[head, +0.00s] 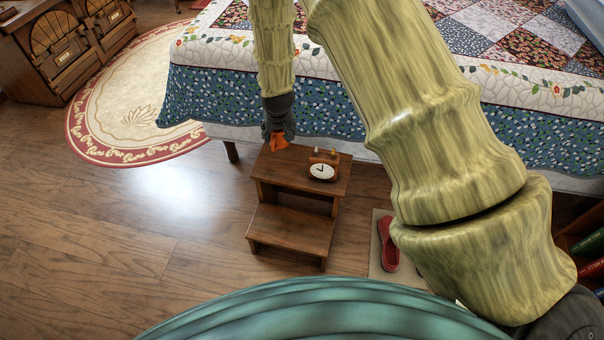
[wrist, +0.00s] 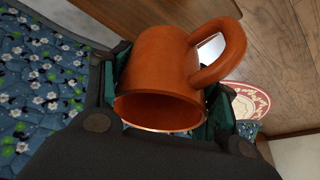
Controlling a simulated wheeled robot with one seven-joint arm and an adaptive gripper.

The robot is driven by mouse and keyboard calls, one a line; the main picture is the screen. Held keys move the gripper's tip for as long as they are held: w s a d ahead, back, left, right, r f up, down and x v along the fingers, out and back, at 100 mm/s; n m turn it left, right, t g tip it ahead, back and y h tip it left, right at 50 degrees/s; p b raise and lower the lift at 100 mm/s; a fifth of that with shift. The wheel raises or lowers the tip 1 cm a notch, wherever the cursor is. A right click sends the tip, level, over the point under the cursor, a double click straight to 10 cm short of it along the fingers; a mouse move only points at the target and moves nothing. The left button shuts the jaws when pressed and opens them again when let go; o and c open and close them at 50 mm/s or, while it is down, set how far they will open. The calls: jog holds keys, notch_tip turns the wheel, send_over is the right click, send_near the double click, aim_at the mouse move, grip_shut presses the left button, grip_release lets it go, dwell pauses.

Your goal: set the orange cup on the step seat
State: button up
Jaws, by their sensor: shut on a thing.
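The orange cup (head: 278,142) is held in my gripper (head: 279,132), at the far left end of the step seat's top board in the head view. Only a small part of the cup shows there. In the wrist view the cup (wrist: 158,72) lies between the jaws, with its mouth toward the camera and its handle at the upper right. My gripper (wrist: 165,105) is shut on it. The step seat (head: 284,174) is a dark wooden two-step stool. I cannot tell whether the cup touches its top.
A small wooden clock (head: 323,170) stands on the right part of the top board. The bed (head: 330,118) is close behind. Red slippers (head: 388,245) lie on a mat to the right. An oval rug (head: 125,100) and open floor lie to the left.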

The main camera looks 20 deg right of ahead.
jog(key=shift+w+d+f+b, duration=0.2)
jog(key=shift+w+f+b, duration=0.4)
jog(key=shift+w+f, duration=0.25)
jog(key=shift+w+f+b, duration=0.1)
jog(key=shift+f+b, duration=1.15)
jog(key=shift+f, duration=3.55)
jog(key=shift+f, duration=0.15)
jog(key=o, duration=1.2)
jog(key=shift+r, duration=0.6)
jog(key=p+v, duration=0.1)
jog(key=v, duration=0.4)
jog(key=p+v, duration=0.2)
jog(key=v, duration=0.4)
jog(key=shift+s+a, duration=0.15)
jog(key=shift+s, duration=0.15)
